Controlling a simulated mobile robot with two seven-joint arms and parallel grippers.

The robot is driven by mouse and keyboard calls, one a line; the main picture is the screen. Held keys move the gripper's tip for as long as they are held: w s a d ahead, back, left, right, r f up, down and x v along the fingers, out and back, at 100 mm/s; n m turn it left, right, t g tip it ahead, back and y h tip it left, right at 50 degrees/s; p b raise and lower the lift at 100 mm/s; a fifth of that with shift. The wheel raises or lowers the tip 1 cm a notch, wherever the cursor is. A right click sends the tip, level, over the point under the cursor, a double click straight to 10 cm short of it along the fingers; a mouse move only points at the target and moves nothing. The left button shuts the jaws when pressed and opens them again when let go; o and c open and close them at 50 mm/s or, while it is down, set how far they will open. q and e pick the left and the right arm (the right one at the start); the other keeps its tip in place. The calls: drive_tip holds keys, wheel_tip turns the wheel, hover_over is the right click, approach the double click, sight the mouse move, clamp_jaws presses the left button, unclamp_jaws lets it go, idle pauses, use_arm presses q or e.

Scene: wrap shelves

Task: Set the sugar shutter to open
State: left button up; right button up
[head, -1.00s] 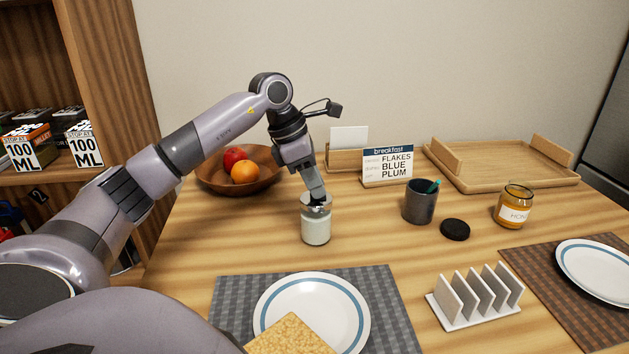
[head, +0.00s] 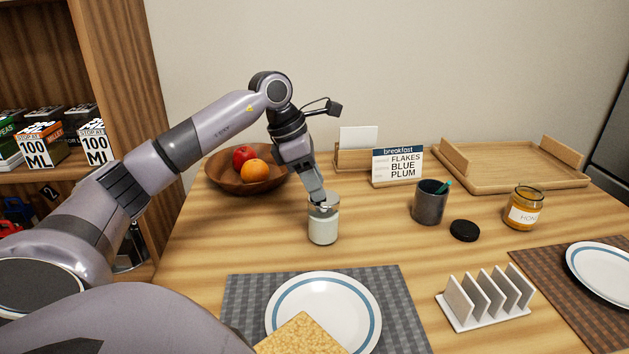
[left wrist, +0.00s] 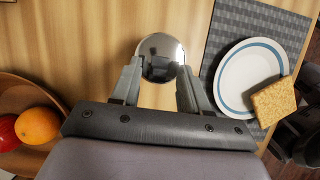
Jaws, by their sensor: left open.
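The sugar container (head: 323,228) is a small glass jar with white contents and a shiny metal top. It stands upright on the table, behind the plate. My left gripper (head: 322,203) points down at its top. In the left wrist view the round metal top (left wrist: 161,58) lies between the spread fingers of my left gripper (left wrist: 158,84). The fingers are open, one on each side of the top; I cannot tell whether they touch it. The shutter's state cannot be made out. My right gripper is not in view.
A wooden fruit bowl (head: 222,181) stands behind left. A dark cup (head: 428,206), black lid (head: 464,230) and honey jar (head: 524,212) stand to the right. A plate (head: 368,308) on a grey mat (head: 241,300) and a toast rack (head: 488,318) are in front.

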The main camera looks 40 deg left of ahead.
use_arm(q)
drive_tip(key=p+v, duration=0.1)
drive_tip(key=v, duration=0.6)
drive_tip(key=shift+s+d+f, duration=0.15)
idle(0.4)
